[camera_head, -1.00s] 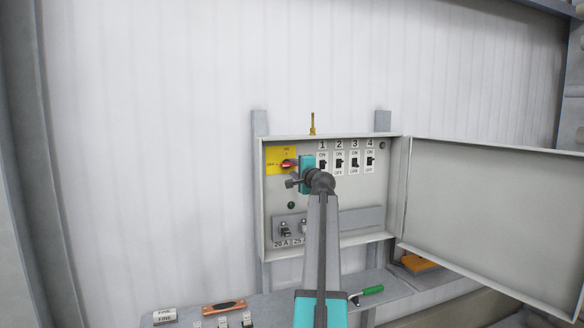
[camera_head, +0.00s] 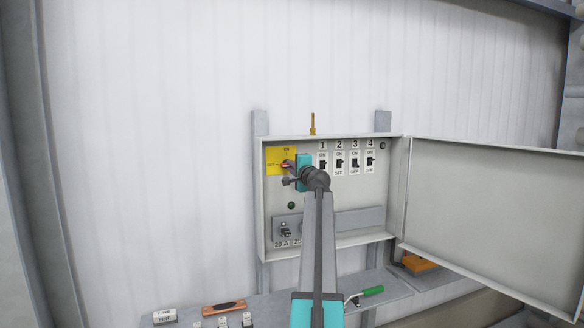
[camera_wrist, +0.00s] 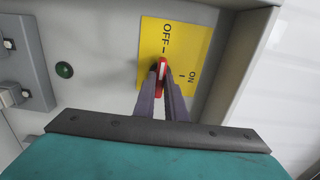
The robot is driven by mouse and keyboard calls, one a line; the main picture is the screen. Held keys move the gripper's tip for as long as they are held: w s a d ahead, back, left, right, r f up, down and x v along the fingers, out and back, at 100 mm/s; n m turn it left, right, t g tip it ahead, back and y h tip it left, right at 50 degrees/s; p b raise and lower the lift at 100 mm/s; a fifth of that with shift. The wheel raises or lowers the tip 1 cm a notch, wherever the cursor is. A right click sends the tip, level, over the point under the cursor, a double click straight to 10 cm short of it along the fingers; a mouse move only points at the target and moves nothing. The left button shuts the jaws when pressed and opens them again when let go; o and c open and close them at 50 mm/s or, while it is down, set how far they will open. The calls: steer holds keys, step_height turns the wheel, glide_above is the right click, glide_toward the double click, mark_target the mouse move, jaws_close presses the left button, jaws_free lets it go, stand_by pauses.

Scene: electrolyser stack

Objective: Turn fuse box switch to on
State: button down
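The red switch handle (camera_wrist: 161,72) sits on a yellow plate (camera_wrist: 200,45) marked OFF and ON, which shows in the wrist view. Its white line points along the OFF mark, not the ON mark. In the head view the yellow plate (camera_head: 274,155) is at the top left inside the open fuse box (camera_head: 330,190). My gripper (camera_wrist: 163,75) has one finger on each side of the handle, close against it, and appears shut on it. In the head view my gripper (camera_head: 287,165) partly hides the handle.
Numbered breaker switches (camera_head: 339,163) are right of my gripper. The box door (camera_head: 490,210) stands open to the right. A green indicator (camera_wrist: 64,70) and fuse holders (camera_head: 286,228) are in the box. A shelf below holds a green-handled tool (camera_head: 372,291).

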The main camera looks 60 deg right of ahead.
steer(key=shift+m+p, duration=1.8)
steer(key=shift+p, duration=0.45)
steer(key=shift+m+p, duration=0.5)
steer(key=shift+p, duration=0.1)
